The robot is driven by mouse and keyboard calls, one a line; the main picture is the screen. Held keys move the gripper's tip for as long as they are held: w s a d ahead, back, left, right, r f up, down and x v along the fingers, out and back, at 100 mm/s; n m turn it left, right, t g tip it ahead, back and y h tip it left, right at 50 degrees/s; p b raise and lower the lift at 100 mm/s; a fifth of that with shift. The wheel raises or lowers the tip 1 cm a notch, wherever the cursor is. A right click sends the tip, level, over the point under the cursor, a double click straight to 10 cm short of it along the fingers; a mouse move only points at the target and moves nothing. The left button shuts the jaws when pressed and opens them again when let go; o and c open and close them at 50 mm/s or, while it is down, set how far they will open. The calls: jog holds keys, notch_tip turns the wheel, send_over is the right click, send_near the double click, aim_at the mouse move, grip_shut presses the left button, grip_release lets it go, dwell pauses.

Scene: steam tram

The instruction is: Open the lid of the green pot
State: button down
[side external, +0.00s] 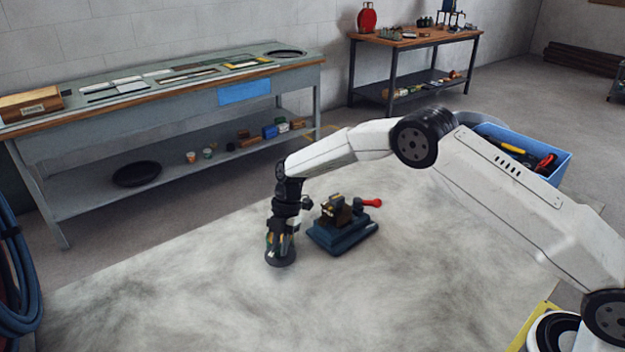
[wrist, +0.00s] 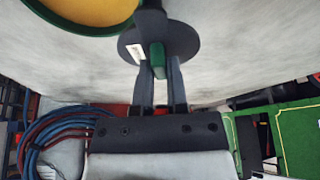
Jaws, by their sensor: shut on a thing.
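My gripper (wrist: 159,72) points down at the work surface, with its two fingers shut on a narrow green piece (wrist: 158,60). The green piece stands in front of a dark round plate (wrist: 182,38) with a small white label. A round yellow face with a green rim (wrist: 88,30) is at the upper left of the wrist view, cut off by the frame edge; I cannot tell whether it is the pot's lid or its inside. In the side view my gripper (side external: 283,248) is low over a dark round base (side external: 281,262), and the fingers hide most of the pot.
A dark blue vise (side external: 342,238) with a red-ended handle stands close on the right of my gripper. A blue tool bin (side external: 553,172) is farther right. A long workbench (side external: 170,90) stands behind. The pale surface (side external: 190,300) is clear in front and left.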

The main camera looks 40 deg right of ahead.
jog(key=shift+s+n, duration=0.1)
jog(key=shift+n, duration=0.2)
jog(key=c, duration=0.6)
grip_release()
jog(key=shift+c, duration=0.2)
jog(key=shift+r, duration=0.1)
jog(key=shift+v, duration=3.8)
jog(key=shift+d, duration=0.1)
